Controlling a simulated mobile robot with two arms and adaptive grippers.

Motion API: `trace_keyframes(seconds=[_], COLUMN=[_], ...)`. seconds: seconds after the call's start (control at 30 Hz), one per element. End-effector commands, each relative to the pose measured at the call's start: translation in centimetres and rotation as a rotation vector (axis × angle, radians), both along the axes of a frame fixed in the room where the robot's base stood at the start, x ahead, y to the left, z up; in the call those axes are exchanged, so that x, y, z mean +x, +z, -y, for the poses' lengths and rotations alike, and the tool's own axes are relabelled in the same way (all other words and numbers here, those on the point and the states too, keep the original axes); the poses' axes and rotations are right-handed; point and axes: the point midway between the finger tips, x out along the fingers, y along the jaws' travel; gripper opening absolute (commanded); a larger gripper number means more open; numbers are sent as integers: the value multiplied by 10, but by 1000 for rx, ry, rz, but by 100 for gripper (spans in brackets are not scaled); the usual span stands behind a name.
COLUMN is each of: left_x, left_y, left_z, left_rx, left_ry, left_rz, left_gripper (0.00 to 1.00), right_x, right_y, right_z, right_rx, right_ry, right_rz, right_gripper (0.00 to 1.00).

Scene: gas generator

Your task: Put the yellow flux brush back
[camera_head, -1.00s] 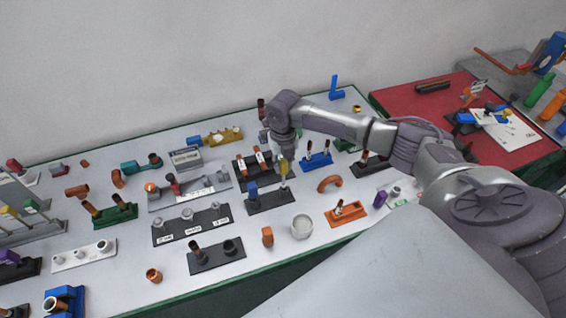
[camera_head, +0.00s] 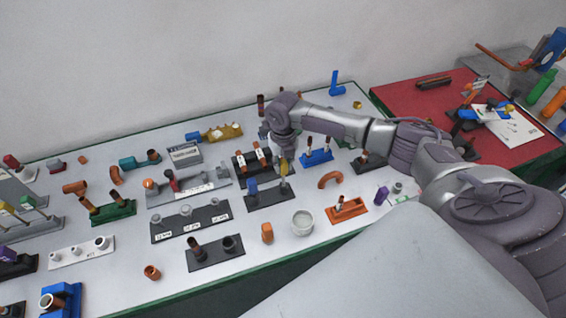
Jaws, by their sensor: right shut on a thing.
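My right gripper (camera_head: 283,157) points down over the middle of the table. It is shut on the yellow flux brush (camera_head: 284,168), which hangs roughly upright below the fingers. The brush's lower end is over the right part of a dark holder (camera_head: 272,200), which has a blue piece (camera_head: 252,187) standing in its left part. I cannot tell whether the brush tip is inside the holder or just above it. My left gripper is not in view.
A dark stand with copper-topped pieces (camera_head: 240,168) is close behind left, and a blue stand (camera_head: 316,161) is close to the right. A red mat (camera_head: 400,98) lies at the right.

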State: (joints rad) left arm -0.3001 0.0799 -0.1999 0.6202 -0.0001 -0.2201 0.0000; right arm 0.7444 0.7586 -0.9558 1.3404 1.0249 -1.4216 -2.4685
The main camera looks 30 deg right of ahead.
Motion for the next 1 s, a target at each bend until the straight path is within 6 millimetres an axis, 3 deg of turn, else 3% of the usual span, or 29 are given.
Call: trace_keyframes(seconds=[1.0], left_x=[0], left_y=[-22], left_z=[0], left_rx=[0], left_ry=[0], left_rz=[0], left_gripper=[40], right_x=[0], right_y=[-32], right_z=[0], right_rx=[0], right_ry=[1], right_rz=[1], right_gripper=[0])
